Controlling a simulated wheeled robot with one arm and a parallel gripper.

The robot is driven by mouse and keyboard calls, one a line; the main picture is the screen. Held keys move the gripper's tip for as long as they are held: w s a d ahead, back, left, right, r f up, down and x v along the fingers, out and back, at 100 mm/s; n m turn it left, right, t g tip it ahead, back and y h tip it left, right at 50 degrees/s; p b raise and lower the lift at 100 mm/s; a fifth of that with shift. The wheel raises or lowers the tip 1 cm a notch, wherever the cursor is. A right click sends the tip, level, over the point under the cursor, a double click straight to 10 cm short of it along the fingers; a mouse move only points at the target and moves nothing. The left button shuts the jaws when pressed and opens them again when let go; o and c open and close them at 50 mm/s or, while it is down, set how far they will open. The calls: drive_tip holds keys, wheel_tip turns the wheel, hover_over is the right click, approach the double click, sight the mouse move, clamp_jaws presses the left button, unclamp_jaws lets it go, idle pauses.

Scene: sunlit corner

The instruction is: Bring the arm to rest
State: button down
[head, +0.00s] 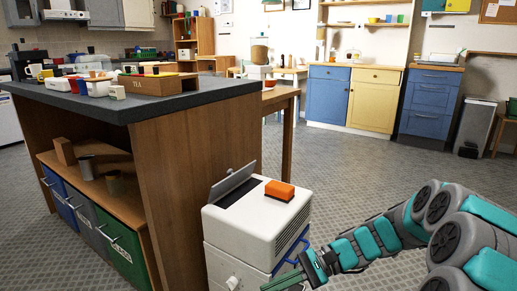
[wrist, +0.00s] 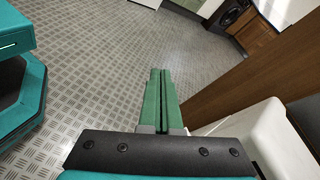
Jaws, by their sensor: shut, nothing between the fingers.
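My gripper (head: 283,283) is low at the bottom of the head view, at the front right side of a white box-shaped appliance (head: 240,222). Its green fingers lie together, shut and empty, in the wrist view (wrist: 159,95). My teal and grey arm (head: 380,238) reaches in from the right. In the wrist view part of a white body (wrist: 270,135) stands close to the right of the fingers. I cannot tell whether my gripper touches the appliance.
An orange block (head: 279,190) lies on the appliance, by its raised grey flap (head: 234,182). A wooden island (head: 190,170) with a dark top holds a TEA box (head: 150,85) and several small items. Open floor (head: 350,155) lies behind, before blue and yellow cabinets (head: 373,98).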

drive_tip(key=s+r+n+g+h+p, duration=0.1)
drive_tip(key=s+r+n+h, duration=0.2)
drive_tip(key=s, duration=0.4)
drive_tip(key=s+r+n+h+p, duration=0.1)
drive_tip(key=s+n+h+p, duration=0.1)
drive_tip(key=s+h, duration=0.35)
drive_tip(key=s+d+r+n+t+h+p, duration=0.1)
drive_tip(key=s+d+n+h, duration=0.1)
drive_tip(key=s+d, duration=0.3)
drive_tip(key=s+d+r+n+t+h+p, duration=0.1)
drive_tip(key=s+d+n+t+h, duration=0.1)
drive_tip(key=s+d, duration=0.4)
drive_tip(key=shift+s+d+r+h, duration=0.25)
drive_tip(key=shift+s+d+h, duration=0.05)
drive_tip(key=shift+s+h, duration=0.6)
